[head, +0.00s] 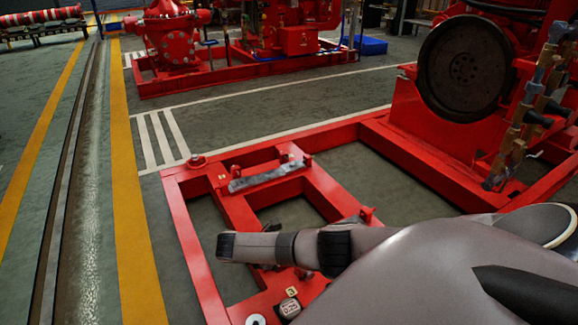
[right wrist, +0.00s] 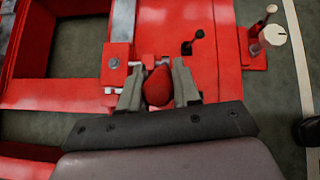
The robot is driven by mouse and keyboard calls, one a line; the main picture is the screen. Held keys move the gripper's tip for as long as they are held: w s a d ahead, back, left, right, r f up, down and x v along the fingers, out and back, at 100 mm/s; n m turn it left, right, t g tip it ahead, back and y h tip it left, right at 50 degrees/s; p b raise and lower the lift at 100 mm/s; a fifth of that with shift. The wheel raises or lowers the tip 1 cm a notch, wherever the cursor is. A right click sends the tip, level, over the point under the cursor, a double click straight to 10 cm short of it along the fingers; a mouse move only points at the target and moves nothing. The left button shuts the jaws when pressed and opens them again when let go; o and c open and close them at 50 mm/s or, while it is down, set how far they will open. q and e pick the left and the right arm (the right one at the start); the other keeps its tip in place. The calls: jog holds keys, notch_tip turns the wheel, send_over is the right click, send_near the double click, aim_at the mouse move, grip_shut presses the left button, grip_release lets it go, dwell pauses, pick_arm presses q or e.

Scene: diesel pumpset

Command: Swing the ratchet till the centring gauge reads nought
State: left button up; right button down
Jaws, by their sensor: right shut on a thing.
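In the right wrist view my right gripper (right wrist: 158,88) is shut on a red knob (right wrist: 158,86), with one grey finger on each side of it. I cannot tell how the knob joins the ratchet, as the gripper covers its lower part. In the head view my right arm reaches in from the right over the red frame, and its fingertips are hidden. A small gauge (head: 288,308) with a pale display lies on the frame near the bottom, partly behind my arm. Its display seems to read about 0.25, but it is small. My left gripper is not in view.
The red base frame (head: 181,215) has open gaps. A grey bar (head: 267,176) lies across it. A large dark flywheel (head: 465,68) stands at the right, beside brass-coloured pipework (head: 516,125). A black lever (right wrist: 193,42) stands just beyond the gripper.

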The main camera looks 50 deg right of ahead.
jog(key=shift+a, duration=0.15)
jog(key=c, duration=0.9)
grip_release()
jog(key=shift+p+v, duration=1.5)
jog(key=shift+v, duration=2)
